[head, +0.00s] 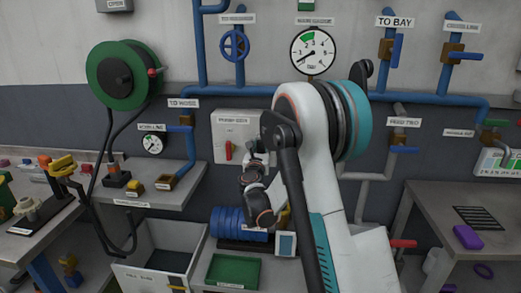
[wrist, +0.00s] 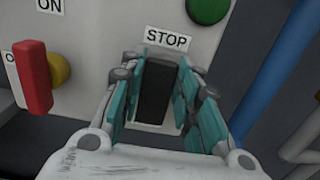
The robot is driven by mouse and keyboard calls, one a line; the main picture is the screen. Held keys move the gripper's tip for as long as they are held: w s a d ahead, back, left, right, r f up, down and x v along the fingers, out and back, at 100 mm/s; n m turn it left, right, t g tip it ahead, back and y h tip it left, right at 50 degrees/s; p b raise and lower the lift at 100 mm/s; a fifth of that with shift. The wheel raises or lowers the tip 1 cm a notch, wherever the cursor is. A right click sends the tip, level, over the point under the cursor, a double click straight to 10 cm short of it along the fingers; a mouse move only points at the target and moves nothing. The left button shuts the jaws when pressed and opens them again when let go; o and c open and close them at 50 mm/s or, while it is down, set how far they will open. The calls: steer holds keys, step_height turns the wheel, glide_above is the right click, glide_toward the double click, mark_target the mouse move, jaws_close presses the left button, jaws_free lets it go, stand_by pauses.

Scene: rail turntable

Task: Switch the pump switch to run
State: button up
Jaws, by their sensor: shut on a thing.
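A pale switch box (head: 225,126) hangs on the wall in the middle of the head view. In the wrist view, a black switch lever (wrist: 155,95) lies directly below a STOP label (wrist: 167,40) on its front. My gripper (wrist: 160,90) has its teal finger pads on both sides of this lever and is shut on it. In the head view, my gripper (head: 258,160) is at the lower right of the box, partly hidden by my arm. No RUN label can be read in either view.
A red handle (wrist: 34,78) on a yellow hub, near an ON label, stands left of my gripper. A green round part (wrist: 207,8) is above right. A blue pipe (wrist: 275,70) runs close on the right. A grey bin (head: 140,248) stands below left.

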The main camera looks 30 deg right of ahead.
steer(key=shift+s+a+f+t+h+b, duration=0.15)
steer(key=shift+f+t+h+b, duration=0.4)
steer(key=shift+t+b, duration=0.6)
steer(key=shift+s+t+h+b, duration=0.1)
steer(key=shift+t+h+b, duration=0.25)
steer(key=shift+t+h, duration=0.15)
steer(key=o, duration=1.1)
steer(key=shift+c, duration=0.2)
steer(key=shift+s+a, duration=0.1)
steer(key=v, duration=1.1)
steer(key=shift+s+a+f, duration=0.2)
steer(key=shift+s+a, duration=0.05)
